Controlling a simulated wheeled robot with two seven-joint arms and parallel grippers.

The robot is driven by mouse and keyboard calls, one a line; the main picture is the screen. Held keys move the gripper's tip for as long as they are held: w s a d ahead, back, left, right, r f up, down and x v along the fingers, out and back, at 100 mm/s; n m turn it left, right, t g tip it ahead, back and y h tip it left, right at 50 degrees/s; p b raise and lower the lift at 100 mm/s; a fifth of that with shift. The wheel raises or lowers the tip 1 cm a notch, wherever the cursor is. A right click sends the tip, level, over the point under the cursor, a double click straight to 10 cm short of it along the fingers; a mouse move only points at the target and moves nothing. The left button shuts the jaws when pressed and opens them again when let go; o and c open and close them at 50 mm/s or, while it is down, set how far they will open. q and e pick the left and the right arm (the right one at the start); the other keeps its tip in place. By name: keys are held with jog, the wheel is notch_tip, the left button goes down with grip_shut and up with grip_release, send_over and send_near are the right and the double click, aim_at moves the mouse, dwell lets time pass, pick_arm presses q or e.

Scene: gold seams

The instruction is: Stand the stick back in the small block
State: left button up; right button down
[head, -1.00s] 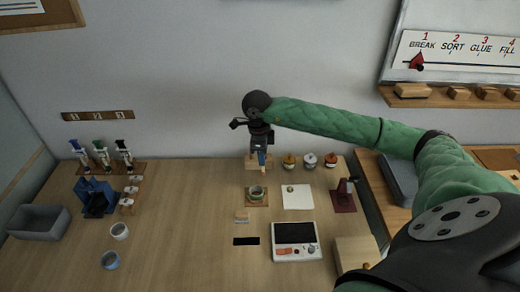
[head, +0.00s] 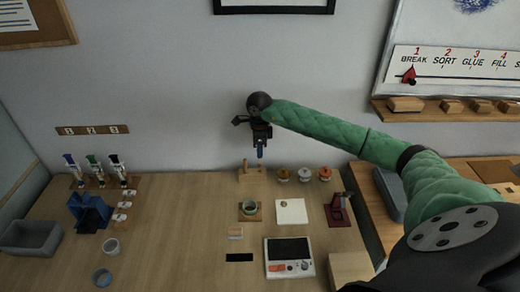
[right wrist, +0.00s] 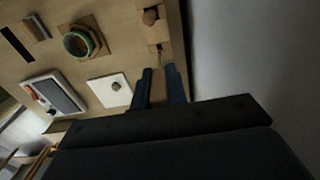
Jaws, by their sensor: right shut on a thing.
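The small wooden block (head: 253,176) stands at the back edge of the table, and one peg-like handle (head: 245,165) sticks up from its left part. The block (right wrist: 153,33) also shows at the top of the right wrist view, with the rounded handle (right wrist: 150,17). My right gripper (head: 260,152) points down just above the block, and its blue fingers are shut on a tan stick (right wrist: 158,88). A thin tip reaches past the fingers toward the block. Contact between tip and block cannot be told. My left gripper is out of view.
Several small lidded jars (head: 304,175) stand right of the block. A cup (head: 249,208) on a wooden coaster and a white sheet (head: 291,211) lie in front. A scale (head: 289,256) is nearer.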

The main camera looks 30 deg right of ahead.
jog(key=shift+f, duration=0.4)
jog(key=shift+f+b, duration=0.45)
jog(key=shift+b, duration=0.6)
dwell(1.0)
jog(key=shift+f+b, duration=0.45)
jog(key=shift+b, duration=0.15)
dwell(0.6)
jog(key=shift+f+b, duration=1.65)
jog(key=shift+f, duration=0.2)
dwell(0.8)
jog(key=shift+f+b, duration=0.25)
jog(key=shift+b, duration=0.2)
dwell(0.5)
dwell(0.3)
jog(key=c, duration=1.3)
grip_release()
